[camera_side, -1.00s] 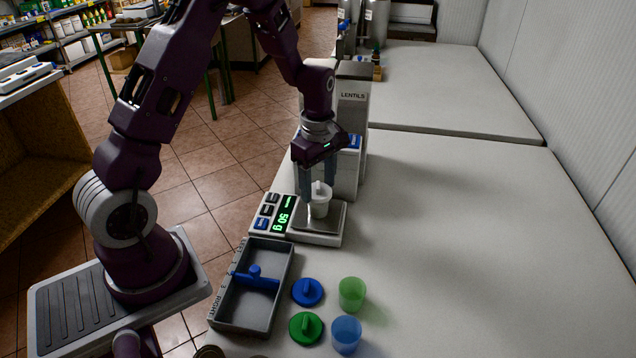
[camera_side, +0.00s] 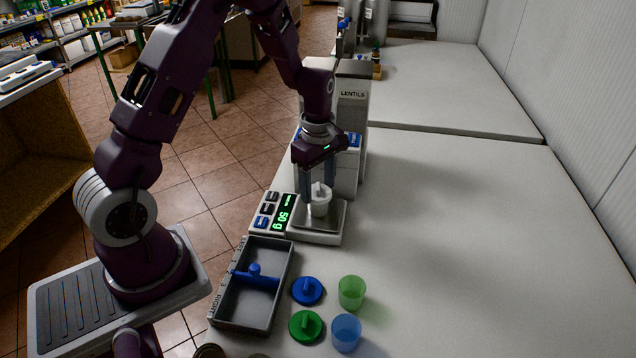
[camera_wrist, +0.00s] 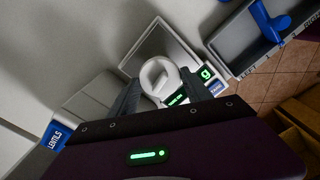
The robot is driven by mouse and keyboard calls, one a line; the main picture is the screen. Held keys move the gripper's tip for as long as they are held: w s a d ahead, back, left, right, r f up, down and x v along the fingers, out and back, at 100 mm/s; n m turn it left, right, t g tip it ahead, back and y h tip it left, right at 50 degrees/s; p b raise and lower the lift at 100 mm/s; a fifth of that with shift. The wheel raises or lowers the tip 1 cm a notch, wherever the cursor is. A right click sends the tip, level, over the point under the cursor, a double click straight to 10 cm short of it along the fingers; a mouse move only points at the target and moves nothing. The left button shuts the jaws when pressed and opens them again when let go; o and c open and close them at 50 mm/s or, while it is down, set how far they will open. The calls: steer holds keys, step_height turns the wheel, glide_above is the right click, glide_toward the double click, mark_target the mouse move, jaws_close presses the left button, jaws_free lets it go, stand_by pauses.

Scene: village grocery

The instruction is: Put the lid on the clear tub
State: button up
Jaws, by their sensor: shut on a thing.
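The clear tub (camera_side: 320,208), whitish and small, stands upright on the steel plate of a scale. A round white lid (camera_wrist: 160,78) with a raised grip bar lies over its mouth and looks about level. My gripper (camera_side: 319,186) points down from above, one finger on each side of the lid, and is shut on it. The fingers (camera_wrist: 160,86) also show at the lid's sides in the wrist view. Their exact contact, and whether the lid is fully seated, cannot be told.
The scale (camera_side: 318,235) reads 50 g. A lentils dispenser (camera_side: 352,115) stands close behind my gripper. A grey tray (camera_side: 285,285) holds a blue handled piece. Blue (camera_side: 307,291) and green (camera_side: 305,326) lids lie near green (camera_side: 351,292) and blue (camera_side: 346,332) tubs. The counter's right is clear.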

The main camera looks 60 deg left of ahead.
steer(key=o, duration=1.8)
steer(key=shift+c, duration=0.2)
steer(key=shift+r, duration=2.75)
jaws_close()
steer(key=shift+f, duration=0.1)
steer(key=shift+f, duration=1.65)
